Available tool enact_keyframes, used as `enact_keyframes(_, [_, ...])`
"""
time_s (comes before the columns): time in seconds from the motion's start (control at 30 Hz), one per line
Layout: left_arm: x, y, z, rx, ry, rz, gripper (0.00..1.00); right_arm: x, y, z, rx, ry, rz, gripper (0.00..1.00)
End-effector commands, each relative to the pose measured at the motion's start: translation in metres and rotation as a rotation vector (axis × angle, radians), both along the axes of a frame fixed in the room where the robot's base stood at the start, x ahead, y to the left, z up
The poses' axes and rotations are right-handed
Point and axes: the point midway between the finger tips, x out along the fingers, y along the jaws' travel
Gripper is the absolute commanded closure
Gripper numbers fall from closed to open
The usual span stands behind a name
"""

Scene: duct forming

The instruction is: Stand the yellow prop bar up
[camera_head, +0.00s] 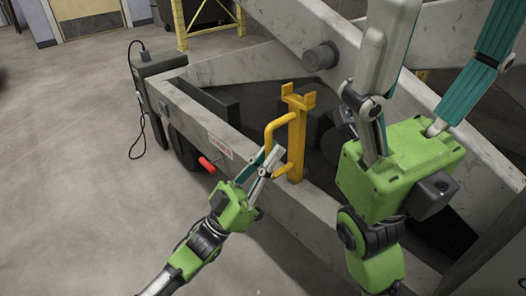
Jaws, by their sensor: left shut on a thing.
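The yellow prop bar (297,137) stands about upright at the near side rail of the grey machine frame. It has a forked top and a bent side handle (268,134) on its left. My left gripper (270,163) is shut on the lower part of this handle. Its fingers hide part of the handle. The bar's foot is inside the frame, and I cannot see clearly what it rests on. My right gripper (440,35) is large and close at the right. Its fingers point up and are spread wide, with nothing seen between them. Their tips run to the picture's top edge.
The grey frame's side rail (225,140) runs diagonally below the bar. A thick grey arm (300,40) with a round pin crosses above. A red handle (207,164) sticks out of the rail. A black cable hangs at left. The concrete floor (70,180) is clear.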

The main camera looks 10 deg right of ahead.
Motion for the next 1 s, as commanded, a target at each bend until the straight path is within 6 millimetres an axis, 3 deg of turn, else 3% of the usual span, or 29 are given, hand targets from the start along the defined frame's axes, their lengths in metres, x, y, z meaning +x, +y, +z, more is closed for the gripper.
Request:
enact_keyframes(0.73, [-0.0083,-0.006,-0.0018,0.054,-0.07,0.0,1.0,-0.0007,-0.0002,0.0003,0.001,-0.002,0.0,0.28])
enact_keyframes(0.77, [-0.0084,-0.006,-0.0018,0.054,-0.07,0.0,0.88,-0.0007,-0.0002,0.0003,0.001,-0.002,0.0,0.28])
enact_keyframes(0.8, [-0.0083,-0.006,-0.0018,0.054,-0.069,-0.001,0.82,-0.0008,-0.0002,0.0003,0.001,-0.003,0.0,0.28])
enact_keyframes(1.0, [-0.0075,-0.0054,-0.0008,0.051,-0.068,0.0,0.82,-0.0012,-0.0004,0.0005,0.001,-0.004,0.0,0.28])
